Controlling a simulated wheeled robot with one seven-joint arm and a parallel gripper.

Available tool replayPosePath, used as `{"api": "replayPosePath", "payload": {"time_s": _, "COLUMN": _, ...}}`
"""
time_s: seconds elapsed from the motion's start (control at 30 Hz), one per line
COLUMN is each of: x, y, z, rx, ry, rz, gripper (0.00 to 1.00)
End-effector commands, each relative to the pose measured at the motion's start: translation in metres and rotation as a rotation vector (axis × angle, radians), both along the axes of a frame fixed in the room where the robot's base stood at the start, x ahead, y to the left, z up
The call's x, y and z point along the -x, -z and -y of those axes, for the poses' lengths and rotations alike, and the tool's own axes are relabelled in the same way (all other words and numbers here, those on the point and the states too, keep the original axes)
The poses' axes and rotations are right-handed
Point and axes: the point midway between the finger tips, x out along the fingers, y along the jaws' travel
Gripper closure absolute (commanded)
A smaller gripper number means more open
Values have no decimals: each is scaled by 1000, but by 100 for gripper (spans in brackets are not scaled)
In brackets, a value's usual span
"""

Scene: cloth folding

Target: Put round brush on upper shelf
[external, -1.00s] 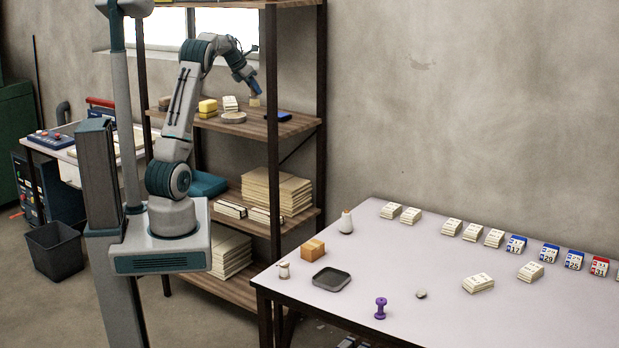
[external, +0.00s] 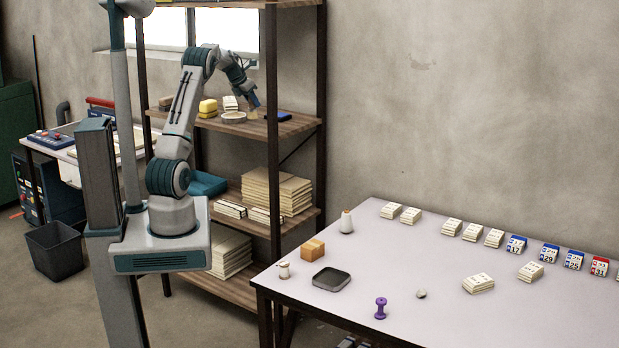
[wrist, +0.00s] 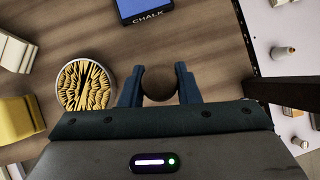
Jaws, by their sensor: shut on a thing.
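The round brush (wrist: 160,83) shows in the wrist view as a dark brown round top between my two blue fingers. In the external view the round brush (external: 254,114) is a small tan shape below my fingertips. My gripper (external: 255,105) is shut on it, low over the upper shelf (external: 283,128). The brush looks upright, with its lower end at or just above the boards; I cannot tell if it touches.
A round piece with a yellow ribbed face (wrist: 85,86) lies left of the brush. A blue chalk box (wrist: 145,9) lies ahead. Yellow blocks (external: 208,108) and pale stacks (external: 230,103) stand farther left. A shelf post (external: 272,170) rises close by.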

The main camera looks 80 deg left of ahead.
Motion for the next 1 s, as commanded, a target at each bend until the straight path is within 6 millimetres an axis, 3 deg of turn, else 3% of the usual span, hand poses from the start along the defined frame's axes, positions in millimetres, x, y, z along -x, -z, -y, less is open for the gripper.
{"api": "replayPosePath", "payload": {"time_s": 0.23, "x": 0, "y": 33, "z": 1, "rx": 3, "ry": -1, "rz": 0, "gripper": 94}}
{"api": "replayPosePath", "payload": {"time_s": 0.6, "x": 0, "y": 38, "z": 1, "rx": 1, "ry": 1, "rz": -2, "gripper": 94}}
{"api": "replayPosePath", "payload": {"time_s": 0.63, "x": 0, "y": 37, "z": 0, "rx": 1, "ry": 1, "rz": -1, "gripper": 62}}
{"api": "replayPosePath", "payload": {"time_s": 0.7, "x": 0, "y": 37, "z": 0, "rx": 1, "ry": 1, "rz": -1, "gripper": 49}}
{"api": "replayPosePath", "payload": {"time_s": 1.0, "x": 0, "y": 34, "z": 0, "rx": 1, "ry": 1, "rz": -1, "gripper": 49}}
